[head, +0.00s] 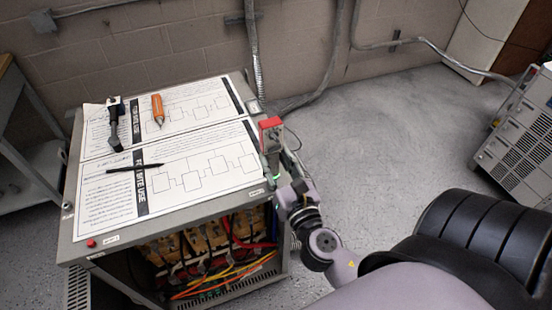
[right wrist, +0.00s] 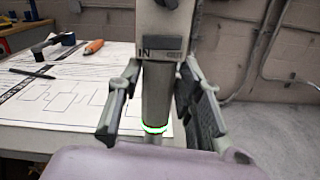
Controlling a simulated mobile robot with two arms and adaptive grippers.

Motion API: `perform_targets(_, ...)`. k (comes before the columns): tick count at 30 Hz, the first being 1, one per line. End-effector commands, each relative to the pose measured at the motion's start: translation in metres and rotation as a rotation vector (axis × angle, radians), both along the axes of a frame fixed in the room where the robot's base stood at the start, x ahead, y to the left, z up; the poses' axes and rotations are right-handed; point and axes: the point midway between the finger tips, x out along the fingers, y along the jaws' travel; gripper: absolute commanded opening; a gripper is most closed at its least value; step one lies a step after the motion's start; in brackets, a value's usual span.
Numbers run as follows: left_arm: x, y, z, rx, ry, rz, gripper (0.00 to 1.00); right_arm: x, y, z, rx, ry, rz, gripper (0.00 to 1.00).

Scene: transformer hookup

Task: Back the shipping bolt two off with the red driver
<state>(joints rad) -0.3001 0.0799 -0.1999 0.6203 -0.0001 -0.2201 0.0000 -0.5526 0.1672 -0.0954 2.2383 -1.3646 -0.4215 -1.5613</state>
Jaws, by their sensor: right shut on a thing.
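The red driver (head: 271,126) is in my right gripper (head: 275,172), at the right edge of the cabinet top (head: 195,212) in the head view. Its red head is uppermost. In the right wrist view its grey handle (right wrist: 156,95) stands between the two fingers, with a lit green ring low on it and an IN label above. The gripper is shut on this handle. A small red knob (head: 91,243) sits at the cabinet's front left corner beside a label too small to read. I cannot tell which fastener is shipping bolt two. My left gripper is not in view.
Printed sheets (head: 205,170) cover the cabinet top, with an orange-handled tool (head: 158,108), a black and blue tool (head: 115,120) and a black pen (head: 135,168) on them. Wiring shows in the open front. A grey unit (head: 520,135) stands right; floor between is clear.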

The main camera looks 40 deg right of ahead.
Motion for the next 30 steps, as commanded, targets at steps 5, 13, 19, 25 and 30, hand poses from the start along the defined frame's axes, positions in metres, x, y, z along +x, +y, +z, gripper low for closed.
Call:
perform_targets(5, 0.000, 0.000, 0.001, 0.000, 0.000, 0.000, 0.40, 0.000, 0.000, 0.001, 0.000, 0.000, 0.000, 0.00)
perform_targets(13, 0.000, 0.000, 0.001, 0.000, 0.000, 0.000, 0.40, 0.000, 0.000, 0.001, 0.000, 0.000, 0.000, 0.00)
perform_targets(19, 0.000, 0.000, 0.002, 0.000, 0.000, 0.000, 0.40, 0.000, 0.000, 0.001, 0.000, 0.000, 0.000, 0.00)
perform_targets(25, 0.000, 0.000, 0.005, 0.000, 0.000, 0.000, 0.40, 0.000, 0.000, 0.004, 0.000, 0.000, 0.000, 0.00)
perform_targets(30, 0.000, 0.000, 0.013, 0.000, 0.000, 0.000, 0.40, 0.000, 0.000, 0.012, 0.000, -0.001, 0.000, 0.00)
